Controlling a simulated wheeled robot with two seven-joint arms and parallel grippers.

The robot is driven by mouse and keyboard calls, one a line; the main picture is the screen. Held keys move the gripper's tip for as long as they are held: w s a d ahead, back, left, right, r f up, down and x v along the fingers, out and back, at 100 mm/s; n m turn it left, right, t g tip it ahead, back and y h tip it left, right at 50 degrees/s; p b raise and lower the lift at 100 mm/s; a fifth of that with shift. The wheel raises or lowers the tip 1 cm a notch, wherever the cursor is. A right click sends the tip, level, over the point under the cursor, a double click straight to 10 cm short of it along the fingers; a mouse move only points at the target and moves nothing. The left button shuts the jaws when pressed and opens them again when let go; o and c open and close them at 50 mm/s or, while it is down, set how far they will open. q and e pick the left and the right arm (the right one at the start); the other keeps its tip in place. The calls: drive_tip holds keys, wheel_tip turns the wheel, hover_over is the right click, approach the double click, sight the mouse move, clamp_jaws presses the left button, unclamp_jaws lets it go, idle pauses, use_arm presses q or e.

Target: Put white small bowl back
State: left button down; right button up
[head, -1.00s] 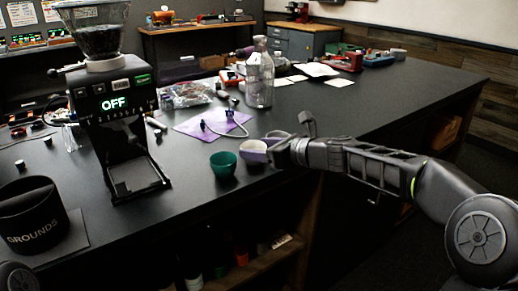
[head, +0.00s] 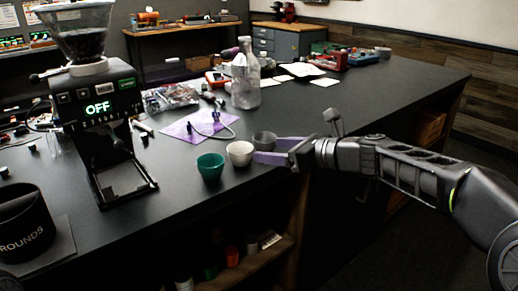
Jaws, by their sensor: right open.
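The white small bowl (head: 240,153) stands upright on the black counter near its front edge, between a green bowl (head: 210,167) on its left and a grey bowl (head: 264,141) on its right, farther back. My right gripper (head: 270,151) comes in from the right. It is open, its purple-tipped fingers just right of the white bowl and in front of the grey bowl. The fingers appear clear of the white bowl and hold nothing. My left gripper is not in view.
A grinder (head: 100,125) reading OFF stands on the left, with a black GROUNDS bin (head: 22,225) in front. The counter (head: 370,98) is clear to the right. Shelves below hold several items.

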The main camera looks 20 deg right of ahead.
drive_tip(key=shift+v, duration=1)
